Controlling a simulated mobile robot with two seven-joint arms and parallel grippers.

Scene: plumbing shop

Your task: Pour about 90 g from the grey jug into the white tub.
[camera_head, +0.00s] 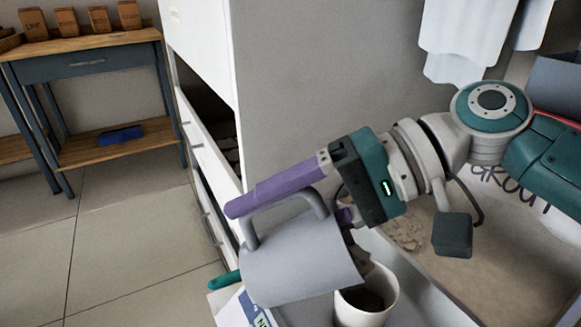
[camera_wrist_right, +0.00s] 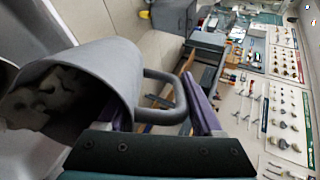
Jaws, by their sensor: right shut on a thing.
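The grey jug (camera_head: 300,265) is tilted steeply, its mouth toward the lower right, over the white tub (camera_head: 346,313). Dark material shows inside the tub. My right gripper (camera_head: 292,205) has its purple fingers shut on the jug's handle (camera_head: 318,200) and holds the jug up. In the right wrist view the jug (camera_wrist_right: 110,75) shows pale lumpy material inside its mouth, and its handle (camera_wrist_right: 165,112) lies between the fingers (camera_wrist_right: 160,100). I cannot tell whether material is falling into the tub. My left gripper is out of view.
A lettered white bag (camera_head: 515,200) lies at the right, beside a brownish surface with pale crumbs (camera_head: 410,233). A paper label (camera_head: 240,312) lies below the jug.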

